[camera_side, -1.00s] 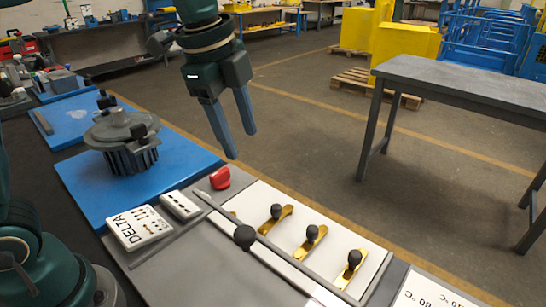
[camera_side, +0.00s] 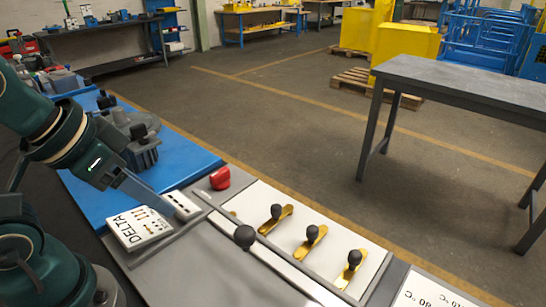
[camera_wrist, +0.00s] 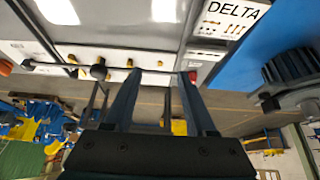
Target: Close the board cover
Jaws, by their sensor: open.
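The board is a white panel (camera_side: 290,235) with brass levers (camera_side: 311,240) topped by black knobs. A long grey bar with a black ball knob (camera_side: 244,236) runs along its near edge; it also shows in the wrist view (camera_wrist: 98,71). I cannot tell for certain which part is the cover.
The white DELTA plate (camera_side: 138,228) and a small white block (camera_side: 181,205) lie beside the board. A red knob (camera_side: 220,178) stands at the board's far left corner. A dark ribbed motor-like part (camera_side: 141,150) is on the blue mat (camera_side: 88,196). Space above the board is clear.

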